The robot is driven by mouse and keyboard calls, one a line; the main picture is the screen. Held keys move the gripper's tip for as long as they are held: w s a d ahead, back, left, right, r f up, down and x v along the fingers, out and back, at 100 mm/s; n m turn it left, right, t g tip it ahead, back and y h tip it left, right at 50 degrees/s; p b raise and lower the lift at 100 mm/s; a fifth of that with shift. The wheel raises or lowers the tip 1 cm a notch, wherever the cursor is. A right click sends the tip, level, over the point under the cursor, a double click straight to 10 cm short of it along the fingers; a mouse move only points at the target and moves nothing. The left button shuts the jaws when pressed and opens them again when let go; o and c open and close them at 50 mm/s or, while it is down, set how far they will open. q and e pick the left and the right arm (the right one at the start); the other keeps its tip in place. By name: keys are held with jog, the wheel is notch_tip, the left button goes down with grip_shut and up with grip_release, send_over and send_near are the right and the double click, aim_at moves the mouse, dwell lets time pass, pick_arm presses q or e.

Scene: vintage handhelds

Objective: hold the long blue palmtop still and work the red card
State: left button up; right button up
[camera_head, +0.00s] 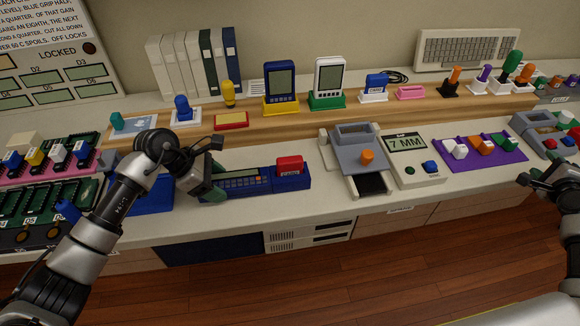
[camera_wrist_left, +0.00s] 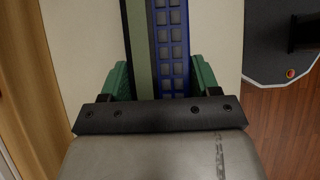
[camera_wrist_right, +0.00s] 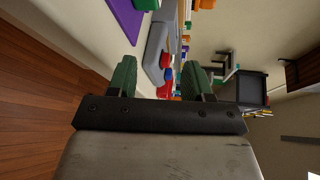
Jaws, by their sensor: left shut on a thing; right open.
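The long blue palmtop (camera_head: 262,188) lies on the front of the counter, with a keypad and a greenish screen strip. The red card (camera_head: 290,165) stands upright at its right end, with a white label on its front. My left gripper (camera_head: 205,190) is shut on the palmtop's left end. In the left wrist view the green fingers (camera_wrist_left: 160,82) sit on both sides of the palmtop (camera_wrist_left: 172,45). My right gripper (camera_head: 553,180) is open and empty at the far right, away from the card. The right wrist view shows its fingers (camera_wrist_right: 160,80) apart.
A grey device with an orange knob (camera_head: 367,157) and a display reading 7 MM (camera_head: 407,143) stand right of the palmtop. A purple mat (camera_head: 485,153) lies further right. A wooden shelf (camera_head: 350,115) with handhelds runs behind. A blue mat (camera_head: 153,197) lies left.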

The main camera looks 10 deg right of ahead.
jog(key=w+a+r+n+t+y, duration=0.2)
jog(key=w+a+r, duration=0.25)
jog(key=r, duration=0.55)
jog(key=w+a+r+n+t+y, duration=0.25)
jog(key=w+a+r, duration=0.2)
jog(key=r, duration=0.45)
jog(key=w+a+r+n+y, duration=0.1)
jog(key=w+a+n+y, duration=0.35)
jog(key=a, duration=0.25)
jog(key=w+a+f+n+g+y, duration=0.1)
jog(key=w+a+n+g+y, duration=0.15)
jog(key=a, duration=0.45)
jog(key=w+a+f+n+g+y, duration=0.1)
jog(key=w+a+n+g+y, duration=0.2)
jog(key=a, duration=0.5)
jog(key=n+g+h, duration=0.6)
jog(key=n+g, duration=0.7)
jog(key=n, duration=1.4)
send_over(288, 159)
jog(key=w, duration=0.1)
jog(key=shift+m, duration=0.25)
jog(key=f, duration=0.6)
jog(key=shift+a+f, duration=0.3)
jog(key=shift+f, duration=0.1)
jog(key=shift+s+d+f+n+h, duration=0.2)
jog(key=shift+s+n+h, duration=0.2)
jog(key=shift+n+h, duration=0.4)
jog(key=shift+s+d+f, duration=0.1)
jog(key=shift+f, duration=4.5)
